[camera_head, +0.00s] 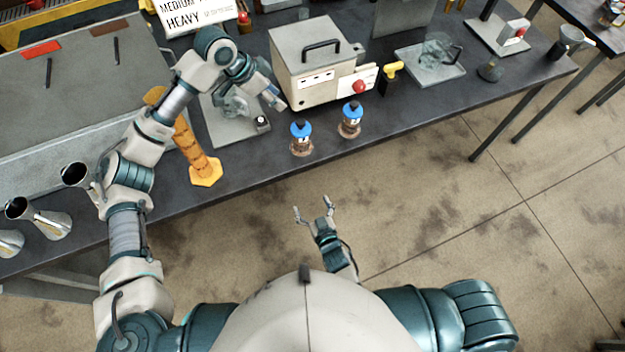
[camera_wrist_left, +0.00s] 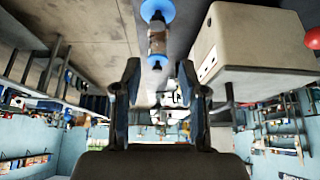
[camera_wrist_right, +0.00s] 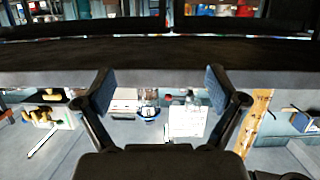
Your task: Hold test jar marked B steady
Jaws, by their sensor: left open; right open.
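Two small brown jars with blue caps stand upright near the table's front edge: a left jar (camera_head: 301,147) and a right jar (camera_head: 350,127). Their markings are too small to read, so I cannot tell which is B. My left gripper (camera_head: 275,98) is open and empty above the table, behind and left of both jars, touching neither. In the left wrist view a brown jar body with blue parts (camera_wrist_left: 157,38) shows beyond the open left fingers (camera_wrist_left: 163,85). My right gripper (camera_head: 315,207) is open and empty in front of the table edge; its spread fingers show in the right wrist view (camera_wrist_right: 160,85).
A cream box with a black handle (camera_head: 318,70) stands behind the jars. The table front between the jars is clear.

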